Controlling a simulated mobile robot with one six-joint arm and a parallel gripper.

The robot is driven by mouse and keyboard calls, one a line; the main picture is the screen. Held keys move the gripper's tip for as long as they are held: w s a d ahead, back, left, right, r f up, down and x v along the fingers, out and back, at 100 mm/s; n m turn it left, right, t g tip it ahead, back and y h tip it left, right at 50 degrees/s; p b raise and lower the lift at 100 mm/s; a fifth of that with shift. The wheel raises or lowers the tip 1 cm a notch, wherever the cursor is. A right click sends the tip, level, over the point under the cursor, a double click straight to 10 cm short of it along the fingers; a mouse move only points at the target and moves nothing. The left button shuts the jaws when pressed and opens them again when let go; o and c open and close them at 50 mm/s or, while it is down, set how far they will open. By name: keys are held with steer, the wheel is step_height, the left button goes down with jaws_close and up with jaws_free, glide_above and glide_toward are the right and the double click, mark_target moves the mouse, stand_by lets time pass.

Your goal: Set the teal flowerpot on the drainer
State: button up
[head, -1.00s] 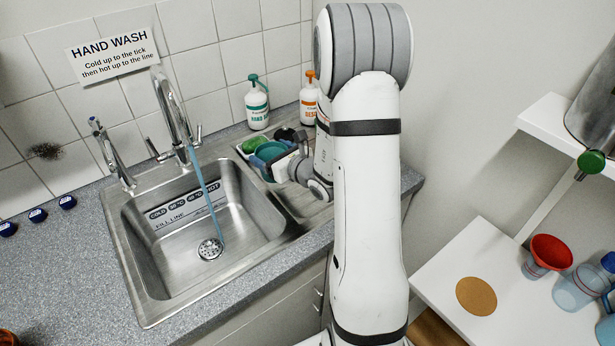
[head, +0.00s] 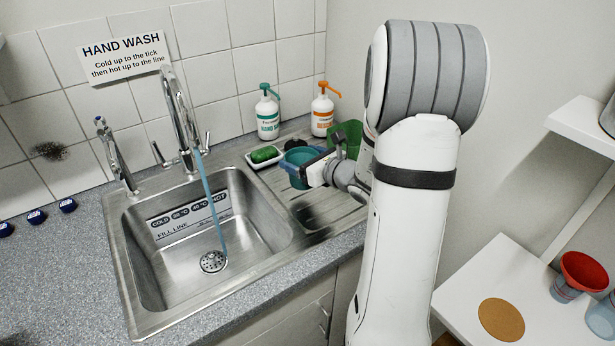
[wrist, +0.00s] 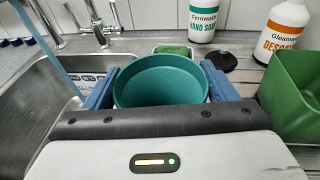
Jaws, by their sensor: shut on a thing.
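The teal flowerpot (head: 300,172) is upright between the blue fingers of my gripper (head: 303,163), over the ridged steel drainer (head: 340,204) right of the sink. In the wrist view the flowerpot (wrist: 160,88) shows its open, empty top, with a finger of my gripper (wrist: 160,80) against each side. My gripper is shut on it. The pot's base is hidden in the wrist view, and I cannot tell whether it touches the drainer.
A green sponge (head: 264,154) in a white dish, a green box (head: 350,136) and two pump bottles (head: 267,118) stand close behind and beside the pot. Water runs from the tap (head: 178,115) into the sink (head: 165,245). The drainer's front part is clear.

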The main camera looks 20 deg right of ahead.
steer(key=shift+f, duration=2.35)
steer(key=shift+f+b, duration=0.25)
steer(key=shift+b, duration=0.05)
steer(key=o, duration=1)
steer(key=shift+r, duration=0.1)
steer(key=shift+c, duration=0.2)
